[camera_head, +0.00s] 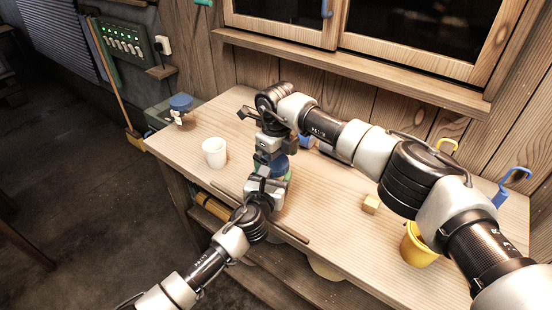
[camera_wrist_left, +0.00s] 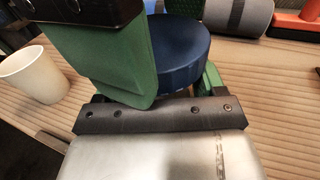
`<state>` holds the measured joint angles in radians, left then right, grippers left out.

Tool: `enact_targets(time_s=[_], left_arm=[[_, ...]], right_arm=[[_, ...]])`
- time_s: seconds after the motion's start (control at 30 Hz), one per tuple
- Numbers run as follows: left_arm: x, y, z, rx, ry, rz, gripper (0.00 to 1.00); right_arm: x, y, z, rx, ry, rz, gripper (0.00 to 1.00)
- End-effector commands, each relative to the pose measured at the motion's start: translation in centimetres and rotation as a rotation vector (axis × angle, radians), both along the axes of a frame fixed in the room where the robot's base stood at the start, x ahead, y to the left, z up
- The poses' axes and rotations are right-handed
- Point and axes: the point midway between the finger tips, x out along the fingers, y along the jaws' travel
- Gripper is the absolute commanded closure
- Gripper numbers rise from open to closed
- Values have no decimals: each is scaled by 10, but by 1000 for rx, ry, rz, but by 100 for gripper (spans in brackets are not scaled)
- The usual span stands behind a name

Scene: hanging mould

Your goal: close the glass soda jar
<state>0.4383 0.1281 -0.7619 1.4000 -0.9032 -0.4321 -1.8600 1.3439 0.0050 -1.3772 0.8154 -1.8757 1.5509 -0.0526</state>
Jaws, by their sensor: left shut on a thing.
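A round, dark blue top (camera_wrist_left: 178,50), which appears to belong to the soda jar, sits between the green fingers of my left gripper (camera_wrist_left: 172,78) in the left wrist view. My left gripper (camera_head: 270,178) reaches in from the front and is shut on the jar. My right gripper (camera_head: 268,152) points down from above, close over the blue top. Its fingertips are too hidden to tell whether they are open. The jar's glass body is hidden.
A white cup (camera_head: 214,152) stands left of the grippers. A wooden cube (camera_head: 371,203) and a yellow bucket (camera_head: 418,246) are to the right, below my right arm. The left table area is mostly clear.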

Motion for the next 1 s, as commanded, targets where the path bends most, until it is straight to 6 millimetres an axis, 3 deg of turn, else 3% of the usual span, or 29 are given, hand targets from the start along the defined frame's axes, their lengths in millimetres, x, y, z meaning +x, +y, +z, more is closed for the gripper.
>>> enact_targets(time_s=[0.03, 0.17, 0.33, 0.6, 1.0], left_arm=[[2, -11, 32, -19, -65, -22, 96], [2, -11, 32, -19, -65, -22, 96], [2, -11, 33, -20, -65, -21, 96], [3, -11, 34, -22, -64, -20, 96], [3, -10, 33, -23, -62, -18, 96]], right_arm=[[-5, -7, -30, -27, 15, -17, 0], [-5, -6, -30, -25, 15, -16, 0], [-5, -5, -21, -25, 13, -14, 0], [-6, -4, 13, -24, 15, -10, 0], [-9, 0, 19, -19, 22, 29, 0]])
